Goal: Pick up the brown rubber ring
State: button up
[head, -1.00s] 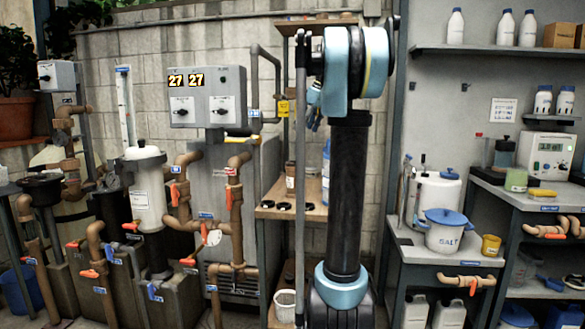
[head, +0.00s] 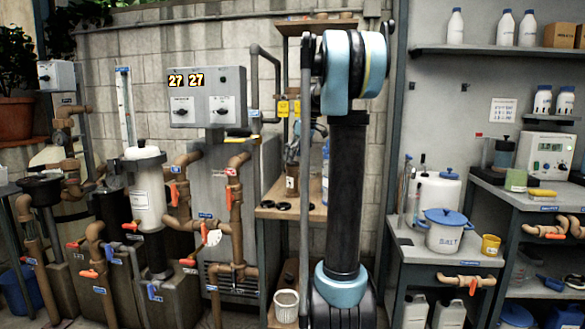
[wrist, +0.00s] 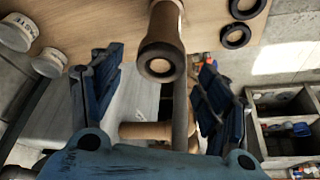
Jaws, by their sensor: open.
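Dark rings lie flat on the wooden shelf. Two show in the head view, a left ring (head: 283,206) and a right ring (head: 306,206). In the wrist view, a larger ring (wrist: 243,8) and a smaller ring (wrist: 235,37) lie at the upper right. They look near black, and I cannot tell which one is brown. My gripper (wrist: 160,62) is open, its blue fingers spread, with the rings beyond its right finger. A brown cylinder (wrist: 163,50) shows between the fingers, apparently not held. In the head view my arm partly hides my gripper (head: 292,150).
The wooden shelf (head: 268,213) also holds a brown labelled jar (head: 291,173). White tubs (wrist: 48,62) show at the wrist view's left, and a compartmented bin (wrist: 252,128) at its right. Brown pipes (head: 236,195) stand left of the shelf. A white bucket (head: 286,307) is below.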

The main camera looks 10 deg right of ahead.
jog(key=shift+x, duration=0.9)
jog(key=c, duration=0.9)
jog(key=shift+o, duration=0.2)
jog(key=shift+r, duration=0.15)
notch_tip(320, 180, up, 10)
